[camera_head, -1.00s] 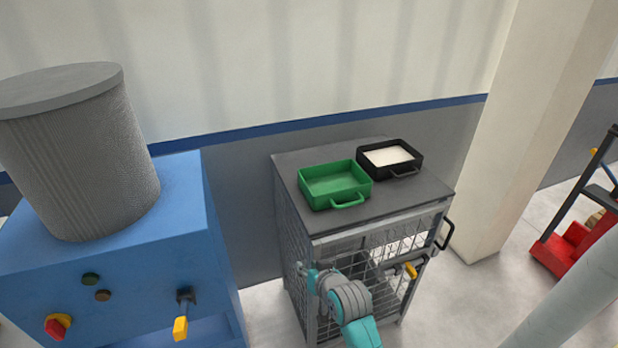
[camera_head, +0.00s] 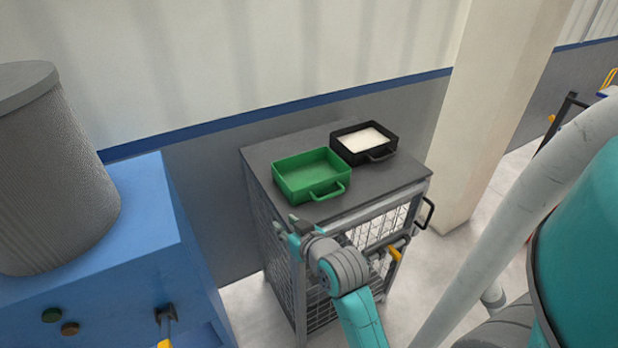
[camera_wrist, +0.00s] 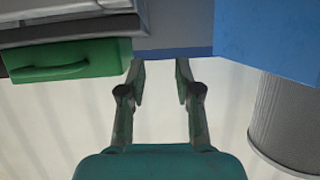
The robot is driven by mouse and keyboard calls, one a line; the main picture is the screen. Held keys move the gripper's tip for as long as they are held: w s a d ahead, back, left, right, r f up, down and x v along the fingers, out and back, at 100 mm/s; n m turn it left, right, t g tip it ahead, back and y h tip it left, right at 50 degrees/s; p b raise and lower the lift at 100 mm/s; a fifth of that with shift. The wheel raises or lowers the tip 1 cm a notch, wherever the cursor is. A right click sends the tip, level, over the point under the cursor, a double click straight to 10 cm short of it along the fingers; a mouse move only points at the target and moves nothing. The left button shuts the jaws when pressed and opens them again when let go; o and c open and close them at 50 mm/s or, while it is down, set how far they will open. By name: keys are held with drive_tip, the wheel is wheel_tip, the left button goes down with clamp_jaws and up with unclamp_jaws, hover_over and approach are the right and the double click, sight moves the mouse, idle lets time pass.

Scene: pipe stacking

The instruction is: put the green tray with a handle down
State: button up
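The green tray with a handle (camera_head: 292,183) sits upright and empty on the grey top of a wire-sided cabinet (camera_head: 333,211), its handle (camera_head: 328,192) toward the front edge. In the upside-down wrist view the tray (camera_wrist: 112,60) is at upper left, beside the fingers. My gripper (camera_wrist: 160,82) is open, its two fingers apart with nothing between them. The gripper is apart from the tray. In the head view my wrist is in front of the cabinet, below the tray's handle; the fingertips are hard to make out there.
A black tray (camera_head: 338,144) with white contents stands right behind the green tray. A blue machine (camera_head: 90,260) with a grey cylinder (camera_head: 50,170) is at left. A pillar (camera_head: 490,110) stands at right, the wall behind. Cabinet top is free in front and at left.

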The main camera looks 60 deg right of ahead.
approach(283, 180)
drive_tip(key=shift+a+r+m+g+h, duration=0.2)
drive_tip(key=shift+a+m+g+h, duration=0.1)
drive_tip(key=shift+a, duration=0.25)
drive_tip(key=shift+w+d, duration=0.15)
drive_tip(key=x, duration=1)
drive_tip(key=shift+d, duration=0.2)
clamp_jaws()
